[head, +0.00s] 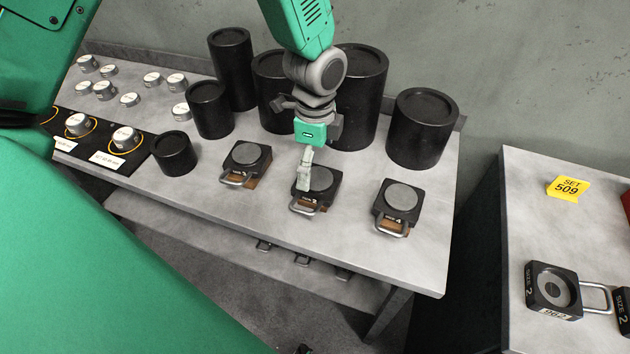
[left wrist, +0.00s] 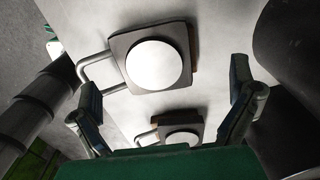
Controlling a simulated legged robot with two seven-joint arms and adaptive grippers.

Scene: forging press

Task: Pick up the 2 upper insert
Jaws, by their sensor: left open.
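Three dark square inserts with round grey tops and metal handles lie on the grey table: a left one (head: 247,160), a middle one (head: 316,188) and a right one (head: 397,205). The right label seems to read 4; the other labels are too small to be sure of. My left gripper (head: 305,168) is open and empty above the middle insert, partly covering it. In the left wrist view, an insert (left wrist: 155,58) with its handle to the left shows between and beyond the open fingers (left wrist: 165,100). A second insert (left wrist: 180,132) shows lower, partly hidden by my gripper. My right gripper is not in view.
Several black cylinders (head: 422,128) stand behind the inserts, close to my left arm. Small silver round parts (head: 152,79) lie at the left. On the right table are a yellow SET 509 sign (head: 568,188) and a SIZE 2 piece (head: 553,290) with a handle.

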